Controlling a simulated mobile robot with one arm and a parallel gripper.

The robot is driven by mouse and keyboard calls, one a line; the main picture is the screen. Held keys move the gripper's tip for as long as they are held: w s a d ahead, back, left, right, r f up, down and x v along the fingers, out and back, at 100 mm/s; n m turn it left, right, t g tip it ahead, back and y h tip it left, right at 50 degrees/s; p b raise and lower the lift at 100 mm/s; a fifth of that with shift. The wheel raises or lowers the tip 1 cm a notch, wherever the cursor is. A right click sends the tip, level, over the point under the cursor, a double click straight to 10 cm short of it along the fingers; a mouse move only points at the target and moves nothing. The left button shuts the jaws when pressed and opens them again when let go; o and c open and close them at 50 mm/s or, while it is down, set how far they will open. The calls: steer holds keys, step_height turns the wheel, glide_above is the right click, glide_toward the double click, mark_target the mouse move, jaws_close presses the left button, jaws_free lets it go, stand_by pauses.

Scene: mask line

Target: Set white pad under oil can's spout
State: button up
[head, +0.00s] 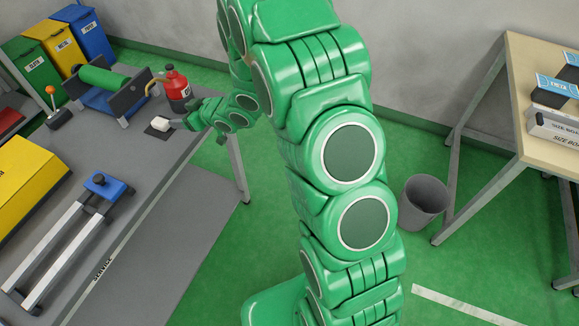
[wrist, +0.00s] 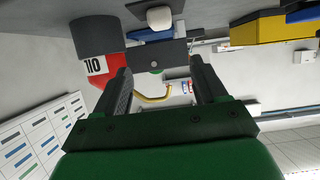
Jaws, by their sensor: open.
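The white pad (head: 160,124) lies on a small dark mat (head: 152,132) on the grey bench. The red oil can (head: 178,88) stands behind it, with its curved brass spout (head: 152,83) reaching left. My gripper (head: 180,123) is just right of the pad, in front of the can. In the upside-down wrist view, my gripper (wrist: 157,68) has its fingers apart with nothing held. The pad (wrist: 159,18) shows beyond the fingertips at the top, the can (wrist: 97,68) at left and the spout (wrist: 152,99) between the fingers.
A green roller (head: 103,78) between dark end plates stands left of the can. A joystick box (head: 58,116), a yellow box (head: 25,175) and a blue-ended rail frame (head: 80,215) occupy the bench. Bare bench (head: 130,165) lies in front of the mat.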

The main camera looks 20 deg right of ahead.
steer(key=s+d+r+m+h, duration=0.1)
steer(key=s+d+r+h, duration=0.15)
steer(key=d, duration=0.45)
steer(key=s+d+r+m+h, duration=0.1)
steer(key=d+r+m+h, duration=0.1)
steer(key=d+r+h, duration=0.3)
steer(key=s+d+r+m+g+h, duration=0.2)
steer(key=s+d+r+g+h, duration=0.15)
steer(key=s+d, duration=0.6)
steer(key=s+r+m+g, duration=0.1)
steer(key=s+r+g, duration=0.1)
steer(key=s, duration=1)
steer(key=s+a+r+m+g+y, duration=0.1)
steer(key=s+r+g, duration=0.2)
steer(key=s, duration=0.8)
steer(key=s+a+r+m+g, duration=0.1)
steer(key=s+r+m+g, duration=0.1)
steer(key=s, duration=1)
steer(key=shift+s+r+g+y, duration=0.3)
steer(key=shift+r+g, duration=0.15)
steer(key=shift+r, duration=0.15)
